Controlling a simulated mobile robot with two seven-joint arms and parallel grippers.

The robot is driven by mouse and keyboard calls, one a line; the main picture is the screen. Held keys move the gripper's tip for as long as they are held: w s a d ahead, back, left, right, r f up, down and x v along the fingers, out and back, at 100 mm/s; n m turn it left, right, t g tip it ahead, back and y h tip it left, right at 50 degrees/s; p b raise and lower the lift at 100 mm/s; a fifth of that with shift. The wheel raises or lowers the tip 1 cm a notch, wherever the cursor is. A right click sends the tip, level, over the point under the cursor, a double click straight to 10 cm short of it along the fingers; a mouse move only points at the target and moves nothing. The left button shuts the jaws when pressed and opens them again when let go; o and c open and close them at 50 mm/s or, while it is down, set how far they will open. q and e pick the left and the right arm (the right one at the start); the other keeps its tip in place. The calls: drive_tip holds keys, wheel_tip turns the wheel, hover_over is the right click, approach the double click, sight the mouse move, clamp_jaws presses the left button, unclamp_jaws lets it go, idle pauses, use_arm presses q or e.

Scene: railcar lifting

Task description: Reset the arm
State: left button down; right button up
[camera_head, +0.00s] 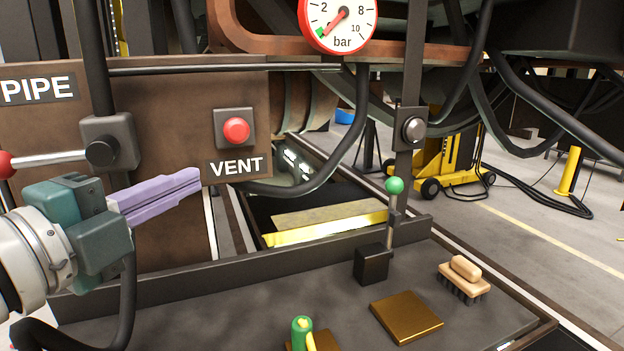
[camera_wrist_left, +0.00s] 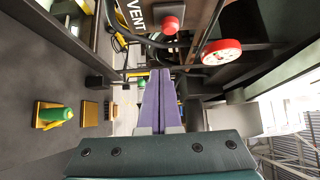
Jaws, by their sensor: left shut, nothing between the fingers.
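My left gripper (camera_head: 198,179) comes in from the left in the head view, with its purple fingers shut and empty. The fingers point right, just below and left of the red VENT button (camera_head: 236,130), apart from it. In the left wrist view the shut purple fingers (camera_wrist_left: 160,74) rise from the teal gripper body, and the red button (camera_wrist_left: 170,24) shows above their tips. My right gripper is not in view.
A bar gauge (camera_head: 338,24) hangs above. A lever with a red knob (camera_head: 4,164) lies close by my left gripper. The tray (camera_head: 240,308) holds a green-knobbed lever (camera_head: 394,186), a brush (camera_head: 464,280), a brass plate (camera_head: 406,317) and a green bottle (camera_head: 301,333). Black hoses cross the scene.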

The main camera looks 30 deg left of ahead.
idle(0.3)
use_arm(q)
drive_tip(key=s+d+f+n+g+y, duration=0.1)
drive_tip(key=s+f+n+g, duration=0.25)
drive_tip(key=f+n, duration=0.2)
drive_tip(key=s+f+n+g+y, duration=0.2)
drive_tip(key=s+f+n+g, duration=0.1)
drive_tip(key=f+n+g, duration=0.25)
drive_tip(key=s+d+f+n+g+h, duration=0.4)
drive_tip(key=s+d+f+g, duration=0.1)
drive_tip(key=s+d, duration=0.4)
wheel_tip(320, 180, up, 27)
drive_tip(key=s+p, duration=0.1)
drive_tip(key=p, duration=2.6)
drive_tip(key=shift+d+r, duration=0.2)
drive_tip(key=shift+d, duration=0.2)
